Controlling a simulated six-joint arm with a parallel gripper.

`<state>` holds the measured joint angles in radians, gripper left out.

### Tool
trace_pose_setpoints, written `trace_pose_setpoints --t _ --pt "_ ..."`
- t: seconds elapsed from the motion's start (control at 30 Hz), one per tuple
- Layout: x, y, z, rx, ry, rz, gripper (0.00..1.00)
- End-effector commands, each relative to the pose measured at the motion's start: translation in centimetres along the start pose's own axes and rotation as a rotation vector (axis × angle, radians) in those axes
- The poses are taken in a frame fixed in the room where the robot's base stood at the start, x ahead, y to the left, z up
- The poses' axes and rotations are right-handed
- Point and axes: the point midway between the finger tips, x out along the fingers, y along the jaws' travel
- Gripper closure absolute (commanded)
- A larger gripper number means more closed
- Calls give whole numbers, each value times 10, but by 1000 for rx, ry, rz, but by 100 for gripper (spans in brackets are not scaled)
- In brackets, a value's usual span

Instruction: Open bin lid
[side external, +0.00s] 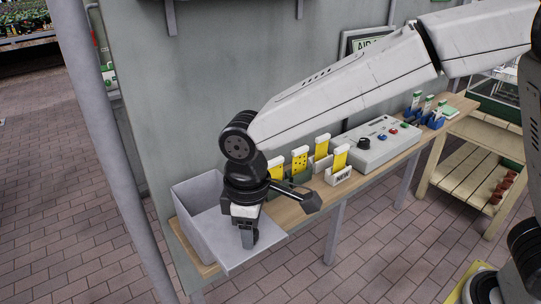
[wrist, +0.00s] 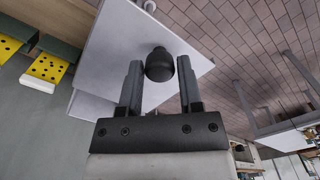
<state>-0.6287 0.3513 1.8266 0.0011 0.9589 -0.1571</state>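The bin (side external: 192,205) is a light grey box at the left end of the bench in the side view. Its pale flat lid panel (side external: 262,248) shows low at the front right of it, past the bench edge. My arm hides part of the bin, and I cannot tell how far the lid is open. In the wrist view the lid (wrist: 112,45) carries a round black knob (wrist: 158,66). My gripper (wrist: 158,80) is open with one finger on each side of the knob, with narrow gaps. In the side view my gripper (side external: 247,238) points down over the lid.
Yellow cards in holders (side external: 300,158) stand on the bench right of the bin. A grey control box (side external: 375,145) sits farther right. A grey wall panel (side external: 200,90) rises behind. A metal post (side external: 100,140) stands left. Brick floor lies in front.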

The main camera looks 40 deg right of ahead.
Motion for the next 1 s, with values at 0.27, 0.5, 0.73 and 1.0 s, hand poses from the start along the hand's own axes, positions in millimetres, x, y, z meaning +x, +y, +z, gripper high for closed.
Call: trace_pose_setpoints --t 0.27,0.5,0.73,1.0 --pt "1 0 0 0 -2 0 25" --pt "-2 0 0 0 -3 0 25" --pt "-23 0 0 0 -1 1 25" --pt "-58 0 0 0 0 1 25"
